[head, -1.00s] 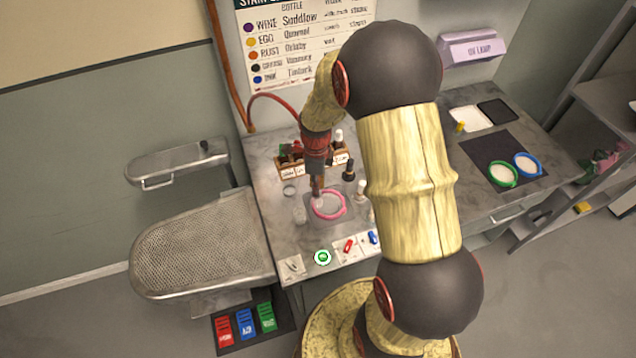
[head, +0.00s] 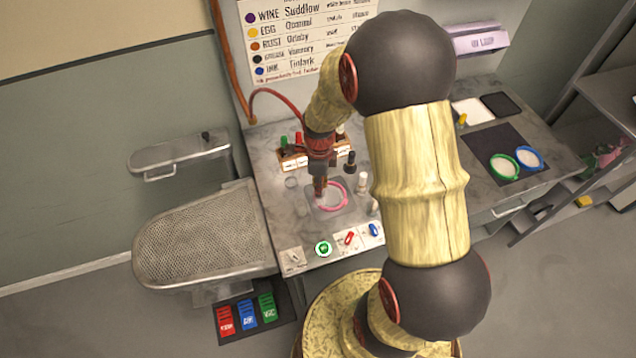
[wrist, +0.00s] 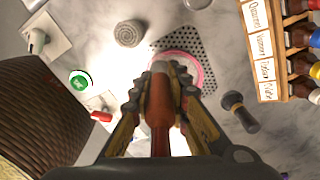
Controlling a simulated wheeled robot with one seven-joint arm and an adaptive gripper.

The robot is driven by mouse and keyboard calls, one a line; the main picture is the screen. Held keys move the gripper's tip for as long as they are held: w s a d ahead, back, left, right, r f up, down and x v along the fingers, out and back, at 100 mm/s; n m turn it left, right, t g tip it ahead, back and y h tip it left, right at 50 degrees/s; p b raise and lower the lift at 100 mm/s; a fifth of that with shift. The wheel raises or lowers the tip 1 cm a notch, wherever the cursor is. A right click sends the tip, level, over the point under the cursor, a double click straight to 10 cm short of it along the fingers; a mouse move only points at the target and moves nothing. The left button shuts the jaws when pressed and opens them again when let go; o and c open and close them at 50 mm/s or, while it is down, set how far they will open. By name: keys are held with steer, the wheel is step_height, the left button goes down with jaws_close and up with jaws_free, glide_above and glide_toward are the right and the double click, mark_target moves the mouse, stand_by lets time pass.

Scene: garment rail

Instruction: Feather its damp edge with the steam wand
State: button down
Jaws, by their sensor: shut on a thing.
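A pink hoop (head: 345,190) lies on a grey perforated plate (head: 340,206) on the marble worktop, with pale cloth inside it. In the wrist view the hoop (wrist: 202,72) is partly hidden behind my fingertips. My gripper (head: 319,184) points down over the hoop's left part. In the wrist view my gripper (wrist: 160,90) is shut on a red-brown wand (wrist: 159,108), which lies between the yellow fingers. No damp edge can be made out.
A wooden rack of bottles (head: 295,163) stands behind the hoop. Small coloured items, including a green disc (head: 323,248), line the front edge. A mesh board (head: 205,240) is at left.

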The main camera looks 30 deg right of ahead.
steer(key=shift+s, duration=1)
steer(key=shift+s+d, duration=0.1)
steer(key=shift+d, duration=0.05)
steer(key=shift+s+d, duration=0.7)
steer(key=shift+s, duration=0.1)
steer(key=shift+d, duration=0.25)
steer(key=shift+s+d+p, duration=0.15)
steer(key=shift+s+d, duration=0.05)
steer(key=shift+d, duration=0.3)
steer(key=shift+s+d+p, duration=0.15)
steer(key=shift+d, duration=0.35)
steer(key=shift+w+d, duration=0.1)
steer(key=shift+d, duration=0.1)
